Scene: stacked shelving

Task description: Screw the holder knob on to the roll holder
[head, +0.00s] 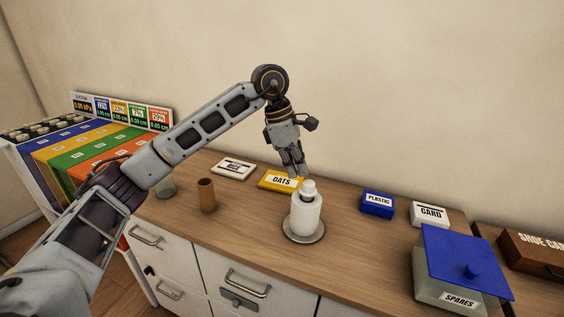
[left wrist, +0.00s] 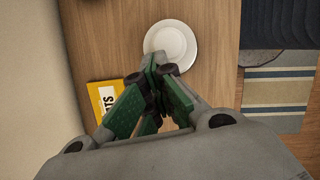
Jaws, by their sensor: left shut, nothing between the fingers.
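The roll holder stands on the counter in the head view, with a round grey base (head: 289,238). A white, bottle-like body (head: 306,217) stands upright on the base. A narrower white cap-like piece (head: 309,188) tops it; I cannot tell whether this is the holder knob or how it is fastened. My left gripper (head: 298,173) is shut and empty, pointing down just above and left of this piece in the picture. In the left wrist view, the shut green-padded fingers (left wrist: 158,80) are beside a white round shape (left wrist: 172,42). My right gripper is out of view.
A yellow OATS box (head: 276,181) lies behind the holder. A brown tube (head: 207,196) stands to its left. A blue PLASTIC box (head: 377,205), a white CARD box (head: 430,214) and a blue-lidded SPARES box (head: 464,268) are to the right. Counter between holder and PLASTIC box is clear.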

